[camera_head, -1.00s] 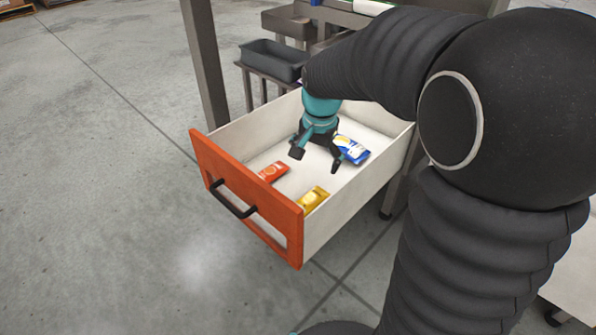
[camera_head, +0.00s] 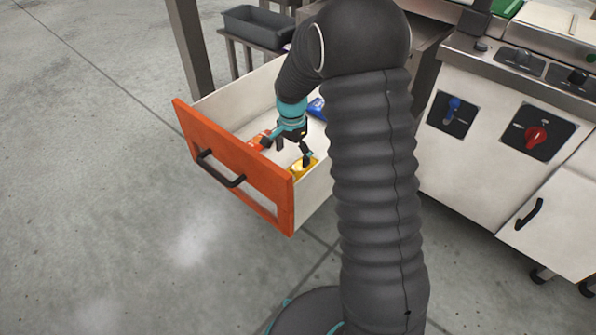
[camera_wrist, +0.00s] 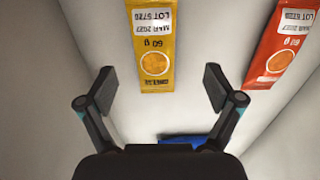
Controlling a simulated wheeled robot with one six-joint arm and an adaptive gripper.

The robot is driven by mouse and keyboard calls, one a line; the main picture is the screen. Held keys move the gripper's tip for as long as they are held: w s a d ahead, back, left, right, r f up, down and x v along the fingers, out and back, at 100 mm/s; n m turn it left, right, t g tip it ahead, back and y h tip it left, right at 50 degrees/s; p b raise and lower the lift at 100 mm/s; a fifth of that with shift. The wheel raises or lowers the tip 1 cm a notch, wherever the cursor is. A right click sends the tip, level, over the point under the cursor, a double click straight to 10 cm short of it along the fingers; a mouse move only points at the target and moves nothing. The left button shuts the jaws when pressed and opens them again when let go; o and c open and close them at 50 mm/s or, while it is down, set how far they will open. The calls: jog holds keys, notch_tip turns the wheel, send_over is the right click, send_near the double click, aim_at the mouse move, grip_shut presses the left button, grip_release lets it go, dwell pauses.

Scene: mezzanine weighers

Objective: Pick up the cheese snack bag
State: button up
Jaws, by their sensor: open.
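A yellow snack bag (camera_head: 300,170) lies flat on the floor of the open drawer, near its front right corner. It also shows in the wrist view (camera_wrist: 154,42), top centre, with a round orange picture; its small name lettering is hard to read. An orange-red bag (camera_head: 257,141) lies to its left in the drawer and shows at the right of the wrist view (camera_wrist: 286,44). My gripper (camera_head: 288,150) is open and empty above the drawer floor. In the wrist view its fingertips (camera_wrist: 158,82) are spread to either side of the yellow bag's near end, apart from it.
The drawer has an orange front (camera_head: 233,162) with a black handle and pale side walls close around the bags. A blue packet (camera_head: 316,107) lies farther back, partly hidden by my arm. A grey bin (camera_head: 257,27) stands behind. A steel counter with knobs (camera_head: 536,134) is at right.

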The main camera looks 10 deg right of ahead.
aim_at(296, 168)
jog(key=shift+s+d+f, duration=0.1)
jog(key=shift+d+f, duration=0.1)
jog(key=shift+f, duration=1.5)
jog(key=shift+s+d+f, duration=0.1)
jog(key=shift+d+f, duration=0.1)
jog(key=shift+f, duration=1.45)
jog(key=c, duration=1.2)
